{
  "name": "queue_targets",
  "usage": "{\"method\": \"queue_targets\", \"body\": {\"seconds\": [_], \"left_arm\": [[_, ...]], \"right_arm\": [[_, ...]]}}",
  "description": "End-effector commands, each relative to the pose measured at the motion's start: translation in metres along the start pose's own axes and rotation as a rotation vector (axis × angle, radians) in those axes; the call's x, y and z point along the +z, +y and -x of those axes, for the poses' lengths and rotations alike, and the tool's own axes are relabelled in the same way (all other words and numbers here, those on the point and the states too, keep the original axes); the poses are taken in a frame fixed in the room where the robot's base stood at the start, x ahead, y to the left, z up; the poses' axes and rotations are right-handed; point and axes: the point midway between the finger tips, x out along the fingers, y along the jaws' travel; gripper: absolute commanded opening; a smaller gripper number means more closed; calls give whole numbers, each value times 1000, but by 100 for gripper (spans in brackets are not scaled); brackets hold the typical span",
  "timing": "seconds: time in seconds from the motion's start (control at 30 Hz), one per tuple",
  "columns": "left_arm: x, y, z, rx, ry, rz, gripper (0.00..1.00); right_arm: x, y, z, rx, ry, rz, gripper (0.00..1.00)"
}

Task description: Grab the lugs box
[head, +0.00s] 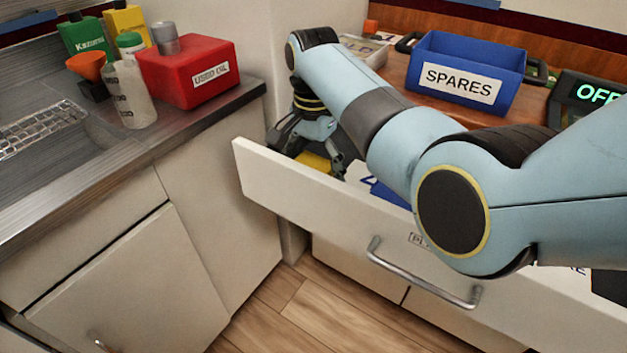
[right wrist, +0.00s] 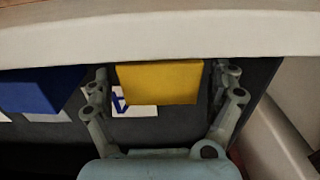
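A yellow box (head: 314,162) sits in the open drawer (head: 300,190), near its left end. No lettering on the box can be read, so I cannot tell whether it is the lugs box. My right gripper (head: 318,158) reaches down into the drawer over it. In the right wrist view the yellow box (right wrist: 160,82) lies between the spread fingers of my right gripper (right wrist: 163,92). A gap shows on the finger side at right; the left finger is close to the box, contact unclear. A blue box (right wrist: 38,88) lies to the left. My left gripper is not in view.
The drawer's front panel stands close to the gripper. A blue SPARES bin (head: 466,68) stands on the wooden counter behind. A red USED OIL can (head: 190,70) and bottles stand on the left counter. My right arm hides much of the drawer.

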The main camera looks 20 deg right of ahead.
Motion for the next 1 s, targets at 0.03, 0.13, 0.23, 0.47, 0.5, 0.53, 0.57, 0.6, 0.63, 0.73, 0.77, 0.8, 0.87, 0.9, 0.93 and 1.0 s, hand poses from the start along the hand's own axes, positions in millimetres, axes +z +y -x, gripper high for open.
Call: {"method": "queue_targets", "body": {"seconds": [0.03, 0.13, 0.23, 0.47, 0.5, 0.53, 0.57, 0.6, 0.63, 0.73, 0.77, 0.8, 0.87, 0.9, 0.93, 1.0], "left_arm": [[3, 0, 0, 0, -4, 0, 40], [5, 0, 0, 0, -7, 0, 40], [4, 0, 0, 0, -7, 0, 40], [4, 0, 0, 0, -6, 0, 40], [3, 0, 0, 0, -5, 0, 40], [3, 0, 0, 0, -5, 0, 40], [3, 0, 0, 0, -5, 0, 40], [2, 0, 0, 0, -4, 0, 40], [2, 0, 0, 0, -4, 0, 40], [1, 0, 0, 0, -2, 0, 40], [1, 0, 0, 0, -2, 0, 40], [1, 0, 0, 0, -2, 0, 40], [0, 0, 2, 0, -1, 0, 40], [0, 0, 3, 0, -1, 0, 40], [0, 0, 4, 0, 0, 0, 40], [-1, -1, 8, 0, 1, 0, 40]], "right_arm": [[0, 0, 0, 0, 0, 0, 82], [0, 0, 0, 0, 0, 0, 69], [0, 0, 0, 0, 0, 0, 56], [0, 0, 0, 0, 0, 0, 29], [0, 0, 0, 0, 0, 0, 28], [0, 0, 0, 0, 0, 0, 28], [0, 0, 0, 0, 0, 0, 28], [0, 0, 1, -1, 1, 0, 28], [0, 0, 1, -1, 1, 0, 28], [0, 0, 1, -1, 1, 0, 28], [0, 0, 1, -1, 1, 0, 28], [0, 0, 2, -1, 1, 0, 28], [0, -1, 6, -2, 1, 0, 28], [-1, -1, 12, -4, 2, 0, 28], [-1, -1, 16, -5, 3, 0, 28], [-1, -2, 30, -6, 3, 0, 28]]}}
